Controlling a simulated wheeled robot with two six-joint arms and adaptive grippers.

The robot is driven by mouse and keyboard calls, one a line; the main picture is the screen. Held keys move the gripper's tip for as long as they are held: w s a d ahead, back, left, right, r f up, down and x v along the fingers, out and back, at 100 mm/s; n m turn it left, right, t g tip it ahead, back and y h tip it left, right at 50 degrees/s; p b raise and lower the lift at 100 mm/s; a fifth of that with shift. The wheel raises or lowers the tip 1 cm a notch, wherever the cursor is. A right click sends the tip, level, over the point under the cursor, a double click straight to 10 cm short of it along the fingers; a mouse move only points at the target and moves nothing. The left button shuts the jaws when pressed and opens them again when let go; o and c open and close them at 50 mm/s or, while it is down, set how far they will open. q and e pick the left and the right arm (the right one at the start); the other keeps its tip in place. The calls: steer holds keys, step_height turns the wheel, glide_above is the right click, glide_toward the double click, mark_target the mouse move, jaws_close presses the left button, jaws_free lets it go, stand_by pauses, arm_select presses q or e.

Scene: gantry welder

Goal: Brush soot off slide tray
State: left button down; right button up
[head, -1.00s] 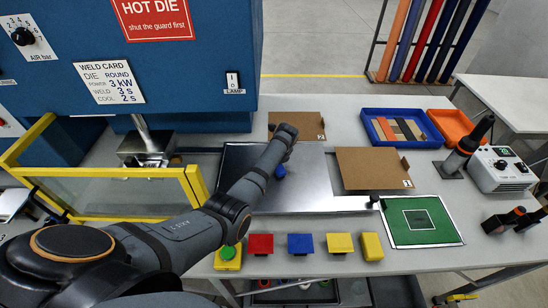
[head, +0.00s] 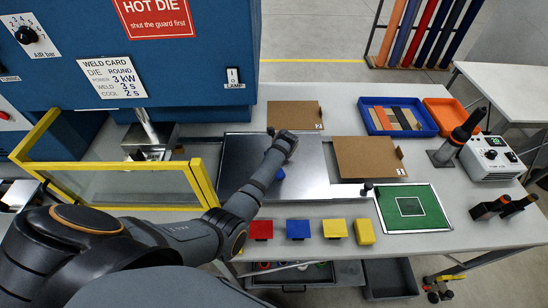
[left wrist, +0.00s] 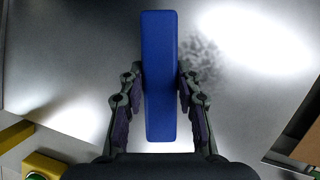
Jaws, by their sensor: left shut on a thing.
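The slide tray (head: 300,193) is a shiny metal plate on the table in the middle of the head view. My left gripper (left wrist: 160,100) is shut on a blue block-shaped brush (left wrist: 160,75), its fingers on the brush's two long sides. A bit of the brush's blue also shows beside my arm in the head view (head: 281,174), over the tray. A speckled dark patch of soot (left wrist: 203,62) lies on the tray just right of the brush in the left wrist view. I cannot tell whether the brush touches the tray. My right gripper is not in view.
A yellow-framed clear guard (head: 125,186) stands left of the tray. Cardboard sheets (head: 368,157), a green mat (head: 425,215) and a blue bin (head: 398,104) lie right and behind. Coloured blocks (head: 298,229) line the near edge. The blue welder (head: 190,60) stands behind.

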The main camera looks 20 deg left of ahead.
arm_select(q)
steer(key=shift+s+d+f, duration=0.1)
steer(key=shift+s+d, duration=0.25)
steer(key=shift+s, duration=0.4)
steer(key=shift+s+d+f, duration=0.1)
steer(key=shift+s+d, duration=0.25)
steer(key=shift+s, duration=0.4)
steer(key=shift+s+d+r, duration=0.15)
steer(key=shift+s+d, duration=0.1)
steer(key=shift+s, duration=0.35)
steer(key=shift+w+d+r, duration=0.1)
steer(key=shift+w+d, duration=0.4)
steer(key=shift+d, duration=0.15)
steer(key=shift+w+a+b, duration=0.35)
steer(key=shift+w+a, duration=0.1)
steer(key=shift+w, duration=0.4)
steer(key=shift+w+a+b, duration=0.35)
steer(key=shift+w+a, duration=0.1)
steer(key=shift+w, duration=0.4)
